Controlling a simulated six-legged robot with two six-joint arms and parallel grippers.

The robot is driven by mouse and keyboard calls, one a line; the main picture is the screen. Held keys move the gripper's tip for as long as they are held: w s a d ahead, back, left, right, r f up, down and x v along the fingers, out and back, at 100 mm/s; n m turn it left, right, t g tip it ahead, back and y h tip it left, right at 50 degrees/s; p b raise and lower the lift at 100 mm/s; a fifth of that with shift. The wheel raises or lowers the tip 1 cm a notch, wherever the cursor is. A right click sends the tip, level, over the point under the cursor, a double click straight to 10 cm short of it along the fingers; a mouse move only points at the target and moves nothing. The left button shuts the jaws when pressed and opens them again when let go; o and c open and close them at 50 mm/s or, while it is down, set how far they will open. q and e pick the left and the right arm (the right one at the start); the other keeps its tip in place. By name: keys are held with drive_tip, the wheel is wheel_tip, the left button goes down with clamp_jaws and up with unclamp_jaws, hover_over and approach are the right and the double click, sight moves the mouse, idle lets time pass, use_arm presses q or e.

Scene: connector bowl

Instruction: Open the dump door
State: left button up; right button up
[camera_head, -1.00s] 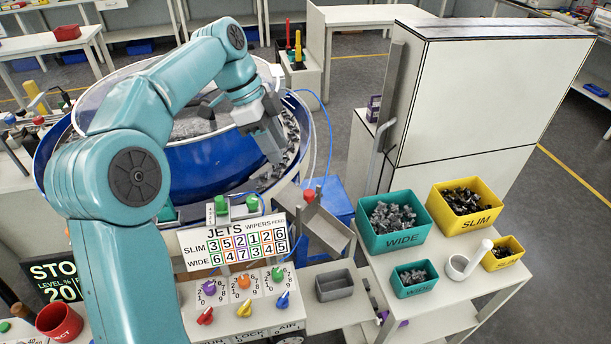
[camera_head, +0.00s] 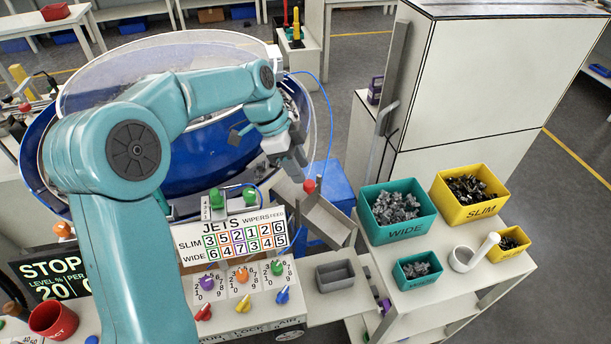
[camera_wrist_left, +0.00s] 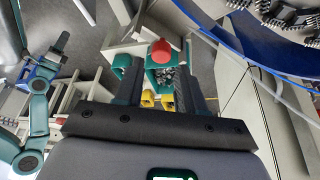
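The dump door itself I cannot make out for certain. A red knob (camera_head: 309,185) stands at the upper end of a grey metal chute (camera_head: 328,219), beside the blue bowl (camera_head: 205,172). My left gripper (camera_head: 300,159) is just above and behind the knob in the head view, pointing down toward it. In the left wrist view the red knob (camera_wrist_left: 161,51) shows ahead, between the two open fingers of my left gripper (camera_wrist_left: 158,82). The fingers look empty and apart from the knob. My right arm seems to show at the left of the wrist view; its gripper (camera_wrist_left: 62,41) is small there.
A control panel (camera_head: 240,240) with knobs stands in front of the bowl. A grey tray (camera_head: 335,276) lies below the chute. Teal (camera_head: 400,232) and yellow (camera_head: 470,212) bins of parts stand on the right table. A tall white cabinet (camera_head: 475,90) rises behind them.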

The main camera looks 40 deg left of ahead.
sight(309, 183)
use_arm(q)
drive_tip(key=x, duration=0.4)
drive_tip(key=shift+w+d, duration=0.15)
drive_tip(key=shift+f, duration=0.15)
drive_tip(key=shift+w+f, duration=0.1)
drive_tip(key=shift+f, duration=0.1)
clamp_jaws()
drive_tip(key=shift+r+p, duration=1.25)
drive_tip(key=shift+r, duration=1.1)
drive_tip(key=shift+f, duration=0.1)
unclamp_jaws()
